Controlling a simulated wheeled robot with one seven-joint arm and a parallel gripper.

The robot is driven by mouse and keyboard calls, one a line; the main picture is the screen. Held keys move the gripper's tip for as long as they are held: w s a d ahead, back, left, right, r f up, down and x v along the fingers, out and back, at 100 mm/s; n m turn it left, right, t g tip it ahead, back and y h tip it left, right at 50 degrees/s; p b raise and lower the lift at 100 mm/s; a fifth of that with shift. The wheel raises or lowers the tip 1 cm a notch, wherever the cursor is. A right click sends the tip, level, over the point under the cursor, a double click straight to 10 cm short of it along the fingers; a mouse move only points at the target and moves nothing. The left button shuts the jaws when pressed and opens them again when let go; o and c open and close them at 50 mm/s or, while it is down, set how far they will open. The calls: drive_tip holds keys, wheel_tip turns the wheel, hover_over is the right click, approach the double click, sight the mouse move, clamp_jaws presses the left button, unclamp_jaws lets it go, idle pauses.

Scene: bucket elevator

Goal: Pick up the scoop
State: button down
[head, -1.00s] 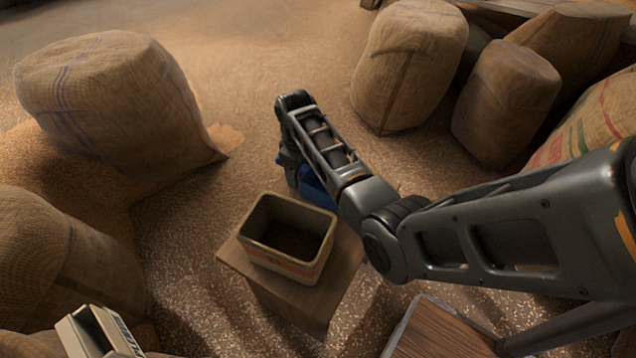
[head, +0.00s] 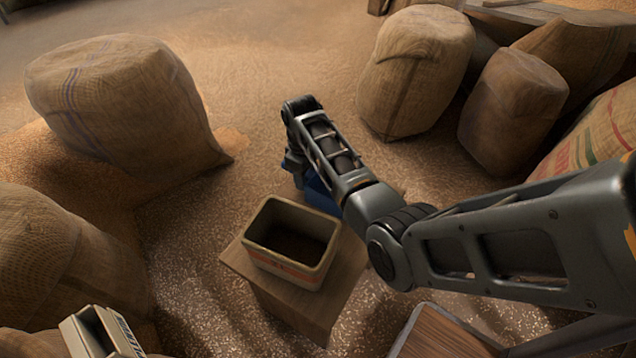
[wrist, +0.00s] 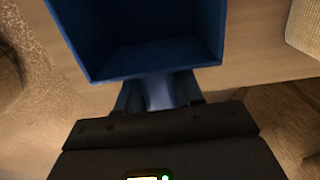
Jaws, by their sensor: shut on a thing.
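The blue scoop (wrist: 145,55) fills the upper middle of the wrist view, its square open bowl facing the camera and empty as far as I can see. My gripper (wrist: 160,97) is shut on its short handle, with a dark finger on each side. In the head view the scoop (head: 322,193) shows as a blue patch, mostly hidden behind my arm. My gripper (head: 292,165) is there pointing down at the back of the wooden block. I cannot tell whether the scoop touches the wood below it.
A cream bin (head: 290,268) with dark insides stands on the wooden block (head: 285,308), just in front of the scoop. Burlap sacks stand at left (head: 120,105) and back right (head: 418,75). A pale metal bucket (head: 95,335) is at lower left. Grain-strewn floor lies open behind.

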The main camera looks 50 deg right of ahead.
sight(310, 170)
drive_tip(key=shift+r+p, duration=0.3)
drive_tip(key=shift+r, duration=0.3)
drive_tip(key=r, duration=0.1)
drive_tip(key=r+p, duration=0.1)
drive_tip(key=s+d+r, duration=0.1)
drive_tip(key=r, duration=0.1)
drive_tip(key=shift+p, duration=0.3)
drive_tip(key=s+d+r+p, duration=0.2)
drive_tip(key=s+d+r, duration=0.3)
drive_tip(key=s+d, duration=0.1)
drive_tip(key=shift+s+d+r, duration=0.35)
drive_tip(key=shift+s+r, duration=0.05)
drive_tip(key=shift+s, duration=0.5)
drive_tip(key=c, duration=1.3)
unclamp_jaws()
clamp_jaws()
